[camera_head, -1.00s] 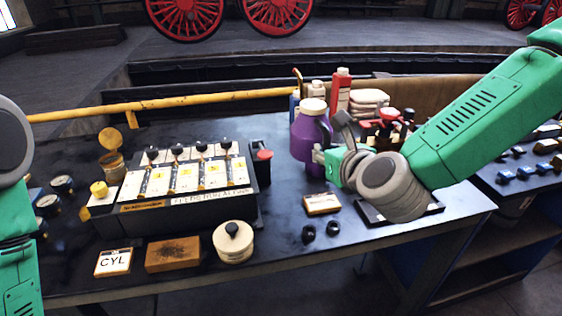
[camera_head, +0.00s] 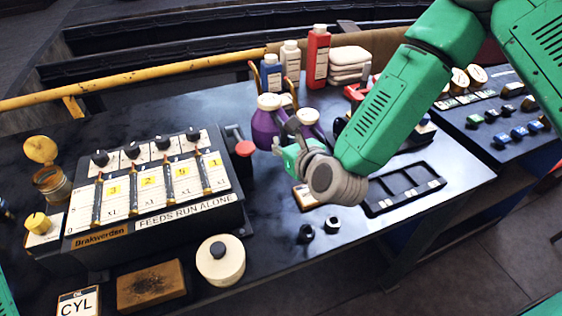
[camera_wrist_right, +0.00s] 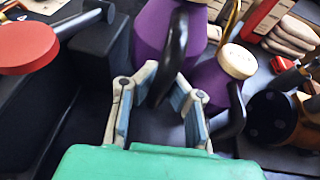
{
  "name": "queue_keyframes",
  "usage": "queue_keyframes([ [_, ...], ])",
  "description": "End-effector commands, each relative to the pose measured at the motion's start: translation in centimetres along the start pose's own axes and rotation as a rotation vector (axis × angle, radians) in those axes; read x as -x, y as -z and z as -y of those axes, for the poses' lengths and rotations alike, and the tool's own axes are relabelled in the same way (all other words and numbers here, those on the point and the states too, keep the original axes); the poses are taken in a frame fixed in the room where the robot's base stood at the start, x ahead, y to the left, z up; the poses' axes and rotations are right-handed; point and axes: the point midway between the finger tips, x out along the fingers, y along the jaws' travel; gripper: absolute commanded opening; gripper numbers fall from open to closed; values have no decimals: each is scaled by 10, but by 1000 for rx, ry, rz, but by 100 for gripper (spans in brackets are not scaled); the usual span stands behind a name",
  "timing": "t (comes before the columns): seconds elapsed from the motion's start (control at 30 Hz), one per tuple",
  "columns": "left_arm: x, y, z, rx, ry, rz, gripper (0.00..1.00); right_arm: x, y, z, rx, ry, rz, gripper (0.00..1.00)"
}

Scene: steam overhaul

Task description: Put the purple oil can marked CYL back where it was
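Two purple oil cans with cream caps stand close together behind the valve box's right end. The left can (camera_head: 264,126) is large in the wrist view (camera_wrist_right: 150,35); the other can (camera_head: 309,128) also shows there (camera_wrist_right: 212,85), to its right. No CYL mark is readable on either can. My right gripper (camera_head: 285,150) is in front of the cans. In the wrist view its fingers (camera_wrist_right: 162,95) are apart, with the left can's black handle (camera_wrist_right: 176,50) between or just beyond them; contact is unclear. A CYL card (camera_head: 78,303) lies at the front left. My left gripper is out of view.
The valve box (camera_head: 150,215) has a red knob (camera_head: 245,148) at its right end. Blue, white and red bottles (camera_head: 318,58) stand behind the cans. A round cream tin (camera_head: 220,262) stands before the box.

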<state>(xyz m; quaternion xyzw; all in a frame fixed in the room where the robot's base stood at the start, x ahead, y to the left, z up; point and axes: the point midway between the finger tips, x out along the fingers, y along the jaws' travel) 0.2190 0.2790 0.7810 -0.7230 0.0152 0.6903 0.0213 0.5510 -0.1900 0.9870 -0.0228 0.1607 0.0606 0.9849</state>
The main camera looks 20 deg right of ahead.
Motion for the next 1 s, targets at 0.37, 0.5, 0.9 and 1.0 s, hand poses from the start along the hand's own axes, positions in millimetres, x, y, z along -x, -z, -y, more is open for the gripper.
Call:
queue_keyframes([
  [0.37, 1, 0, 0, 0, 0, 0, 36, -13, 36, -2, 1, 0, 3, 0],
  [0.5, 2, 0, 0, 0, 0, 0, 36, -19, 55, -2, 2, 1, 3, 0],
  [0.9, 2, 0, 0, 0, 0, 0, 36, -22, 65, -2, 0, 0, 0, 26],
  [1.0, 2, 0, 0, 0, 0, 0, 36, -22, 65, -2, 0, 0, 0, 26],
])
